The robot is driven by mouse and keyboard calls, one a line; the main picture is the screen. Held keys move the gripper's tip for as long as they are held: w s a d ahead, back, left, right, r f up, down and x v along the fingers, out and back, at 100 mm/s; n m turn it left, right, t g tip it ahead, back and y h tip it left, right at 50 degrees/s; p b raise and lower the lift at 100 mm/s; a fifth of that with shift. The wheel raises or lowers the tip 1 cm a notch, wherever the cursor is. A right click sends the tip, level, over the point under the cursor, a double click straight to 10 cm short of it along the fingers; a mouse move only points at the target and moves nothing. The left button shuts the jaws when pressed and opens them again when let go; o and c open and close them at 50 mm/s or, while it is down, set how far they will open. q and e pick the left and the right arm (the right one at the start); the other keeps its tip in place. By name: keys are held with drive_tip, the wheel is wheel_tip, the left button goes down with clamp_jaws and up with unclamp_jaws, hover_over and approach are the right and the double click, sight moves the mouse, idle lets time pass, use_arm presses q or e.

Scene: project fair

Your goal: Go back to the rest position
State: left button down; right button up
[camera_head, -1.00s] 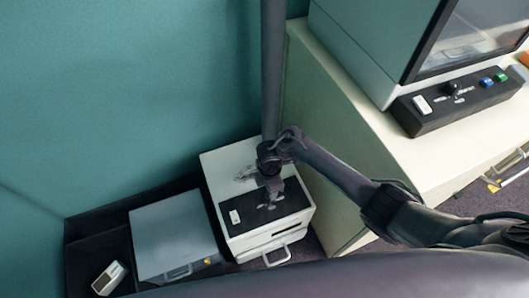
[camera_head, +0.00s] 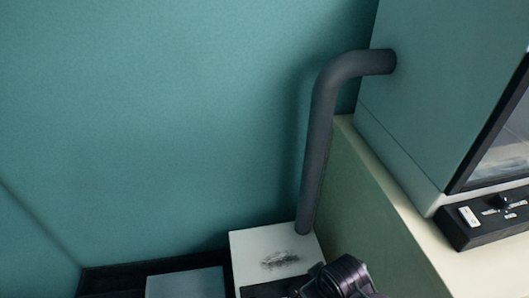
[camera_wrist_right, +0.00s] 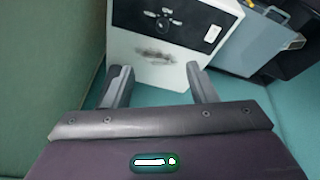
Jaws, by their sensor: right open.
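My right gripper (camera_wrist_right: 158,76) is open in the right wrist view, with nothing between its two dark fingers. The fingers point toward a white box (camera_wrist_right: 135,50) with a black control panel (camera_wrist_right: 172,22). In the head view, part of my right arm shows at the bottom edge, in front of the white box (camera_head: 262,242), and its fingers cannot be made out there. I cannot tell the exact gap between gripper and box. My left gripper is not in view.
A dark pipe (camera_head: 318,140) bends from a teal cabinet (camera_head: 430,95) down to the white box. The cabinet stands on a pale counter (camera_head: 385,215), with a black control strip (camera_head: 487,222) in front. A grey-blue box (camera_wrist_right: 253,45) sits beside the white one. A teal wall (camera_head: 170,120) stands behind.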

drive_tip(key=s+d+r+m, duration=0.5)
drive_tip(key=s+d+r, duration=0.1)
drive_tip(key=d+r, duration=0.1)
wheel_tip(320, 180, down, 27)
drive_tip(key=s+g+p, duration=0.1)
drive_tip(key=s+d+f+g+p, duration=0.1)
drive_tip(key=s+d+f, duration=0.2)
drive_tip(key=s+f, duration=1.6)
drive_tip(key=shift+s+d+n+h, duration=0.2)
drive_tip(key=shift+s+n+h, duration=0.15)
drive_tip(key=shift+s, duration=0.45)
